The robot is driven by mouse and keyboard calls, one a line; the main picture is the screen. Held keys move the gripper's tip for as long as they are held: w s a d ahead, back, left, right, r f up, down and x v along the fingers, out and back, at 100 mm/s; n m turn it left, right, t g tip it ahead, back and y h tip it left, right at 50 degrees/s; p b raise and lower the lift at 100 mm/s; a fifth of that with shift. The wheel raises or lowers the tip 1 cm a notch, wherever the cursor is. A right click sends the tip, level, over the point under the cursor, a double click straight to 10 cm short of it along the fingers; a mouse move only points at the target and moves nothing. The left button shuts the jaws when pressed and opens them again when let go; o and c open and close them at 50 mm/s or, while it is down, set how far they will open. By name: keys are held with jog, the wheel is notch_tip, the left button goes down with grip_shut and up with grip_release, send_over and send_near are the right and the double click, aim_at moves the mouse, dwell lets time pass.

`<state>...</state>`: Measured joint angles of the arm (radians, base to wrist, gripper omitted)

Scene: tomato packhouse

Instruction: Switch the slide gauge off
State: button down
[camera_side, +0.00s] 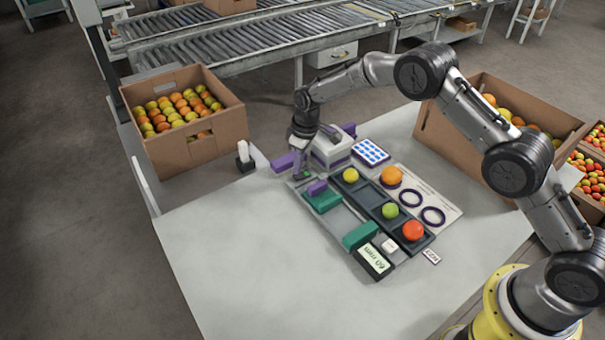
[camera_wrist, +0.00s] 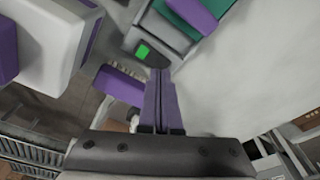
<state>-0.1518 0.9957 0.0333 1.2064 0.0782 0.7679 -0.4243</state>
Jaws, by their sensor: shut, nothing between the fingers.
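The slide gauge lies on the table in the side view, with green jaws (camera_side: 322,200), a rail and a display (camera_side: 374,259) showing dark characters. At its far end is a dark switch plate with a lit green square (camera_side: 307,175). The lit green square also shows in the wrist view (camera_wrist: 143,50). My gripper (camera_side: 299,172) is shut and empty, pointing down at that far end. In the wrist view its purple fingertips (camera_wrist: 160,72) are just beside the switch plate; I cannot tell if they touch it.
A white device with purple trim (camera_side: 332,147) stands close to my gripper. A dark tray (camera_side: 375,207) with several coloured balls and a card with rings (camera_side: 447,205) lie right of the gauge. Tomato boxes (camera_side: 199,152) stand around. The table's front left is clear.

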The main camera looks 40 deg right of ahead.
aim_at(298, 176)
jog(key=shift+f, duration=0.95)
dwell(0.6)
jog(key=shift+r, duration=3.6)
